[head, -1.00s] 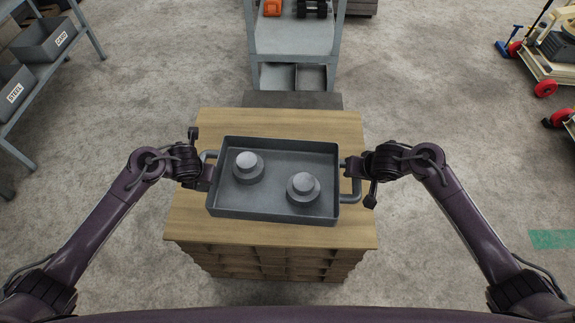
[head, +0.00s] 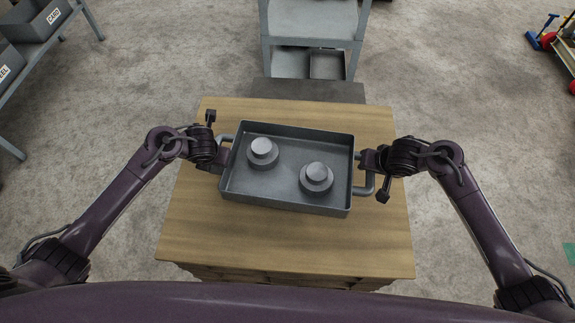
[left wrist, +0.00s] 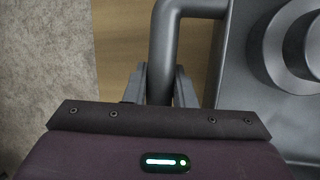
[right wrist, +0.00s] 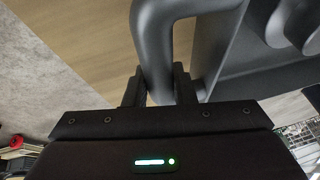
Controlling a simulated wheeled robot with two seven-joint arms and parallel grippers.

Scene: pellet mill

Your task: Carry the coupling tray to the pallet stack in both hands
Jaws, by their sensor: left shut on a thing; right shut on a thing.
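The grey coupling tray (head: 290,192) is over the wooden top of the pallet stack (head: 300,248) in the head view, slightly turned. I cannot tell whether it touches the wood. Two grey round couplings stand in it, one at the left (head: 262,153) and one at the right (head: 316,178). My left gripper (head: 224,157) is shut on the tray's left handle, which shows in the left wrist view (left wrist: 160,45). My right gripper (head: 368,161) is shut on the right handle, which shows in the right wrist view (right wrist: 152,45).
A grey metal shelf unit (head: 313,22) stands beyond the stack, with a dark slab (head: 310,91) between them. A rack with grey bins (head: 45,30) is at the upper left. A wheeled cart (head: 567,45) is at the upper right. Concrete floor is clear on both sides.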

